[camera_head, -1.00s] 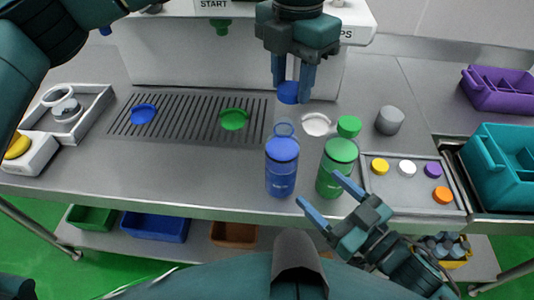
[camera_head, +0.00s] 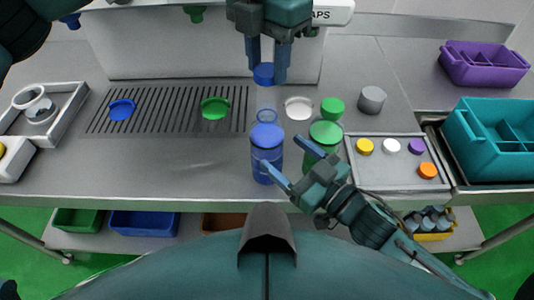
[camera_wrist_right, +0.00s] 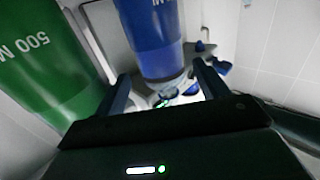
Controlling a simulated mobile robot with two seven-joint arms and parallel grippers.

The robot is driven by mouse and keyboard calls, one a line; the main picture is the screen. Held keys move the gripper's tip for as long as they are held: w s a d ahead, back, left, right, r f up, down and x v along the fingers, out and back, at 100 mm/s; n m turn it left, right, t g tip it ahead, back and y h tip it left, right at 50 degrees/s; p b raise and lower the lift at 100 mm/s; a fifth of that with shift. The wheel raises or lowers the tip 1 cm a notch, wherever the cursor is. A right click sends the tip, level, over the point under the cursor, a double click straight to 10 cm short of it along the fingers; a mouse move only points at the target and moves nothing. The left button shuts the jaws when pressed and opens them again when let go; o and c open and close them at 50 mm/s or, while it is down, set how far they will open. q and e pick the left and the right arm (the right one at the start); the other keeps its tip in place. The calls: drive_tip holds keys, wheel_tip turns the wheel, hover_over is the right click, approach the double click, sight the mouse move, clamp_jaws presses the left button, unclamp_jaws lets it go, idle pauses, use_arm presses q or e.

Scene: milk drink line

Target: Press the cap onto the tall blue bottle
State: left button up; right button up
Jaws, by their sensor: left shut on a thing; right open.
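The tall blue bottle (camera_head: 266,160) stands upright near the table's front edge, with a blue top; it also shows in the right wrist view (camera_wrist_right: 152,38). A clear cylinder with a blue ring (camera_head: 267,115) shows just above it in the head view; I cannot tell whether they join. My left gripper (camera_head: 265,76) points down, shut on a blue cap (camera_head: 264,73) above the clear cylinder. My right gripper (camera_head: 283,152) is open at the bottle's right, one fingertip overlapping its front. In the right wrist view, the bottle lies between and beyond the fingers (camera_wrist_right: 160,74).
A green bottle (camera_head: 325,136) stands close right of the blue one, by my right gripper. A cap tray (camera_head: 390,178) is further right. Blue (camera_head: 121,109) and green (camera_head: 215,107) discs lie on the grille. A white disc (camera_head: 299,107) and grey cylinder (camera_head: 371,100) stand behind.

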sight(267, 109)
drive_tip(key=x, duration=0.6)
drive_tip(key=shift+w+a, duration=0.25)
drive_tip(key=shift+c, duration=0.2)
drive_tip(key=c, duration=1.1)
use_arm(q)
drive_tip(key=shift+f, duration=2.5)
drive_tip(key=shift+f, duration=0.9)
drive_tip(key=shift+f, duration=0.6)
